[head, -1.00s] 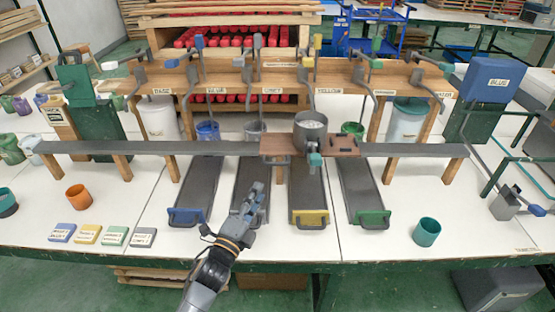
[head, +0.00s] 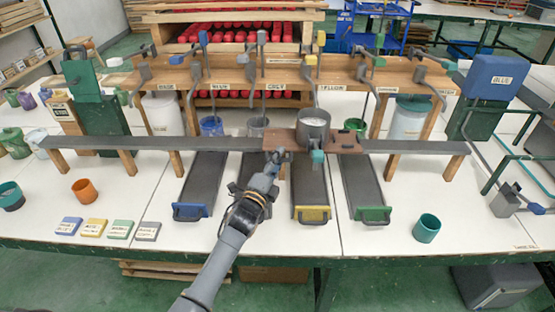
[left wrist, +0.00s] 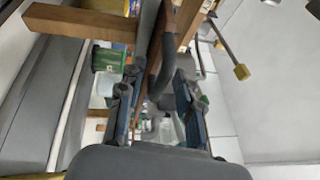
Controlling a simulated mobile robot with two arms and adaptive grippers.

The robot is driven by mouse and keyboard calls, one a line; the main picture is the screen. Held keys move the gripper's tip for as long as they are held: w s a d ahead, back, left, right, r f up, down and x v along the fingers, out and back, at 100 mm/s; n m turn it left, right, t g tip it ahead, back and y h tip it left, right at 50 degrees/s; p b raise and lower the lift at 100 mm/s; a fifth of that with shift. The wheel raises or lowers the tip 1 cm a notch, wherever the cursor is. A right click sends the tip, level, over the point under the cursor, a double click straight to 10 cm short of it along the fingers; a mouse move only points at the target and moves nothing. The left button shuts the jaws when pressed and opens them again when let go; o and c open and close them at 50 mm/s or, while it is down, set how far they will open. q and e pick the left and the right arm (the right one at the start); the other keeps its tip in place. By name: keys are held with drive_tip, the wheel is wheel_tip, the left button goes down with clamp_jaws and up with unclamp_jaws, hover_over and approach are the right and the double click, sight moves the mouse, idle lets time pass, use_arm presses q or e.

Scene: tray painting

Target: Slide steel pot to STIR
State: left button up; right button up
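The steel pot (head: 313,127) stands upright on a brown wooden carriage (head: 347,139) on the long grey rail (head: 415,147), between the GREY and YELLOW labels. A teal knob (head: 318,157) shows at the pot's front. My left gripper (head: 272,158) is at the carriage's front left end. In the left wrist view its two fingers (left wrist: 158,112) are apart, with a dark curved handle (left wrist: 163,65) between or just beyond them; I cannot tell whether they touch it. I cannot read a STIR label. My right gripper is not in view.
Dark chutes with blue (head: 191,211), yellow (head: 311,215) and green (head: 373,214) ends slope below the rail. An orange cup (head: 84,191) and a teal cup (head: 427,228) stand on the white table. The rail is clear on both sides of the carriage.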

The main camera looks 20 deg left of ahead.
use_arm(q)
clamp_jaws()
drive_tip(key=shift+a, duration=0.1)
